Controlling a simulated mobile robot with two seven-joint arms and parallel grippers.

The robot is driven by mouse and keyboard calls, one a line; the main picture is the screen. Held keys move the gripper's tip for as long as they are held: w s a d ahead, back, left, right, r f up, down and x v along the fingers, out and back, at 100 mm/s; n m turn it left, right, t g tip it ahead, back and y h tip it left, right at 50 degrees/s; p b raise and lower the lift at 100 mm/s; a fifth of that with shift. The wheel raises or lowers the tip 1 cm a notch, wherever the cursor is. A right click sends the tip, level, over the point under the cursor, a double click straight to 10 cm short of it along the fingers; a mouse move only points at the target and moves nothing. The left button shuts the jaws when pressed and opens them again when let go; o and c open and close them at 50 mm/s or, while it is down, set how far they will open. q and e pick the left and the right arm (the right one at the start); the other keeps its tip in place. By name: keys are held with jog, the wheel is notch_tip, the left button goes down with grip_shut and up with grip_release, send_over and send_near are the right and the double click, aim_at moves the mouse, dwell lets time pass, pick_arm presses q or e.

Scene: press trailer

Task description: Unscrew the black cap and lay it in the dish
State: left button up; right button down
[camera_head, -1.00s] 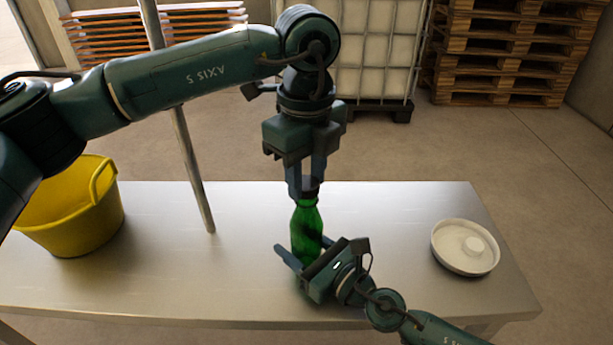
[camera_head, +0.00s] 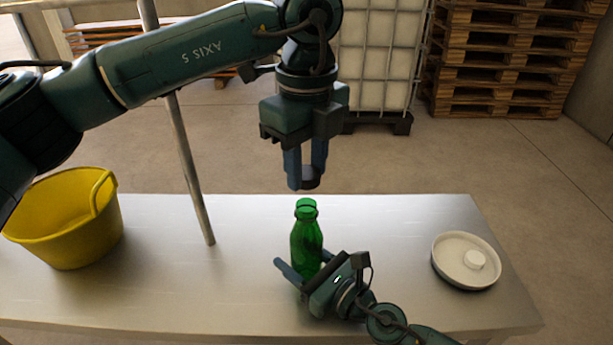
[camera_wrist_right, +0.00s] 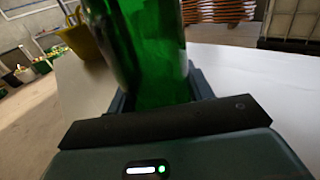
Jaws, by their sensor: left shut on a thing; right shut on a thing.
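The green bottle (camera_head: 306,238) stands upright on the table with its neck open. My right gripper (camera_head: 298,276) is shut around its lower part. In the right wrist view the green glass (camera_wrist_right: 150,50) fills the space between the fingers. My left gripper (camera_head: 306,178) points down above the bottle and is shut on the black cap (camera_head: 311,184), which is clear of the neck. The cap is partly hidden by the fingers. The round white dish (camera_head: 447,272) sits at the table's right end with a small white round piece in it.
The metal table (camera_head: 400,225) is bare between bottle and dish. A yellow tub (camera_head: 68,225) stands at the left, and a slanted metal pole (camera_head: 188,165) rises near it. Pallets (camera_head: 500,60) and a caged white tank (camera_head: 378,60) are on the floor behind.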

jog(key=c, duration=0.5)
grip_release()
